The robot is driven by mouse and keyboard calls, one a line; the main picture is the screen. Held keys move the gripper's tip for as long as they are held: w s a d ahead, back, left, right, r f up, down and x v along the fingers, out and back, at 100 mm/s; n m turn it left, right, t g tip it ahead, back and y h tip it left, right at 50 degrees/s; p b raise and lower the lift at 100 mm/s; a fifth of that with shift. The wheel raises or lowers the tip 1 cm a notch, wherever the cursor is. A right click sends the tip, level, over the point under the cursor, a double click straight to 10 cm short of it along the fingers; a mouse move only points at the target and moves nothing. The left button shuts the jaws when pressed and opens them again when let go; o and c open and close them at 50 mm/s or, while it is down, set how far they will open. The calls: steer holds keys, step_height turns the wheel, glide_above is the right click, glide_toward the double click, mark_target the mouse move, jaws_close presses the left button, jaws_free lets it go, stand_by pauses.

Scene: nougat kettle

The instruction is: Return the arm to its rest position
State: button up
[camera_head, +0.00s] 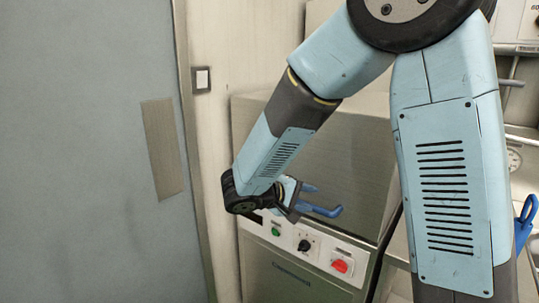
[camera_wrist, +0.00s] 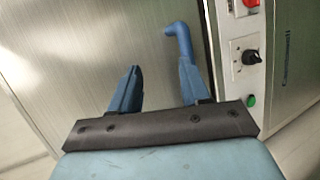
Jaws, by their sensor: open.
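My gripper (camera_head: 304,197) reaches in front of the steel machine (camera_head: 345,150), above its control panel. In the wrist view my gripper (camera_wrist: 160,72) has its two blue fingers spread, with nothing between them. A blue bent rod or handle (camera_wrist: 179,42) shows just beyond the right finger. It also shows in the head view (camera_head: 325,210), beside the fingers. I cannot tell whether it touches the finger or what it is fixed to. My arm folds down from the top of the head view to the gripper.
The machine's front panel carries a green button (camera_head: 276,231), a black knob (camera_head: 305,245) and a red switch (camera_head: 341,266) close below my gripper. A grey door (camera_head: 80,150) and a wall switch (camera_head: 202,80) are at left. A blue object (camera_head: 525,222) is at the right edge.

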steer(key=s+d+r+m+y, duration=0.2)
steer(key=s+d+r+y, duration=0.1)
steer(key=s, duration=0.4)
steer(key=s+d+r+m+g+y, duration=0.1)
steer(key=s+d+r+m+y, duration=0.1)
steer(key=s+d+r+y, duration=0.2)
steer(key=s+d+r+m+y, duration=0.3)
steer(key=s+d, duration=0.4)
steer(key=s, duration=0.3)
steer(key=shift+r+g+y, duration=0.3)
steer(key=shift+r+y, duration=0.4)
steer(key=shift+r, duration=0.05)
